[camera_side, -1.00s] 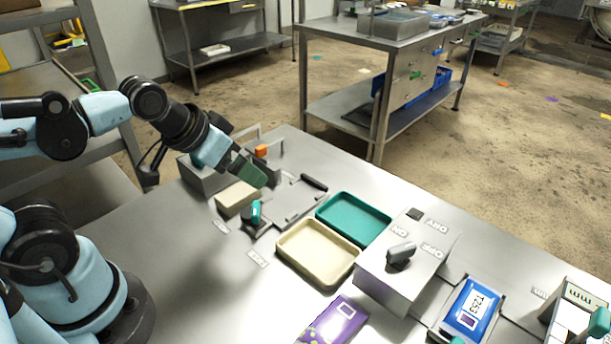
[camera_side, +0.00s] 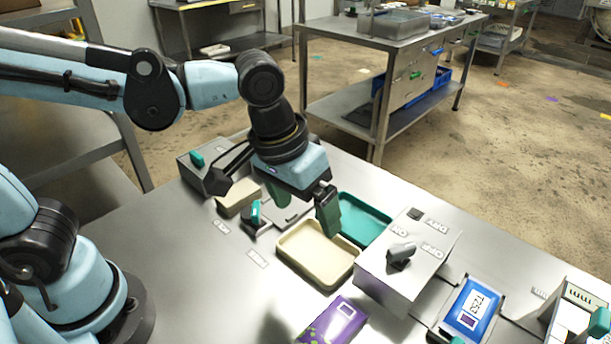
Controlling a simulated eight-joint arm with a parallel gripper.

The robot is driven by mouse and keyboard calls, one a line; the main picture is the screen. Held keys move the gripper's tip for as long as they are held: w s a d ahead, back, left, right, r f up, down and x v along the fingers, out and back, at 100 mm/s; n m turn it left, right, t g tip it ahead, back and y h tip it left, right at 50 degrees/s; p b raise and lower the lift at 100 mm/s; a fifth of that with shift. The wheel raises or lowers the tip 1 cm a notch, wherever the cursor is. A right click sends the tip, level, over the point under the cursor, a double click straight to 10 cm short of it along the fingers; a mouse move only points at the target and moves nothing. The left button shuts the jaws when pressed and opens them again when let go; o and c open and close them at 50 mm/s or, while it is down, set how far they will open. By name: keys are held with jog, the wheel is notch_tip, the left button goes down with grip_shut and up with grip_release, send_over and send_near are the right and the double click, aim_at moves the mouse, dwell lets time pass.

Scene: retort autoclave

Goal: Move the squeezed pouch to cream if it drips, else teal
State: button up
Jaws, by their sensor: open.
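My gripper (camera_side: 303,207) points down with its two green fingers apart and nothing between them. It hangs above the back of the cream tray (camera_side: 309,259), beside the teal tray (camera_side: 366,230). One finger hides part of the teal tray. No pouch shows in the visible parts of either tray. A purple pouch (camera_side: 334,320) lies on the table at the front, cut by the picture edge. A blue pouch (camera_side: 471,310) with a white label lies on a metal plate at the right. I cannot tell which pouch was squeezed, and no drip is visible.
A grey box with a knob (camera_side: 388,276) stands right of the trays. A white rack (camera_side: 575,318) stands far right. The left front table is clear.

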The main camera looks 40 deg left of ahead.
jog(key=s+d+f+g+y, duration=0.15)
jog(key=s+d, duration=0.25)
jog(key=d, duration=0.7)
send_over(333, 324)
jog(key=shift+g, duration=0.45)
jog(key=f, duration=0.6)
jog(key=shift+w+d+f, duration=0.1)
jog(key=shift+d, duration=0.25)
jog(key=shift+a+f, duration=0.15)
jog(key=shift+f, duration=1.4)
jog(key=shift+a+f, duration=0.15)
jog(key=shift+f, duration=1.4)
jog(key=c, duration=1.2)
jog(key=shift+r, duration=0.2)
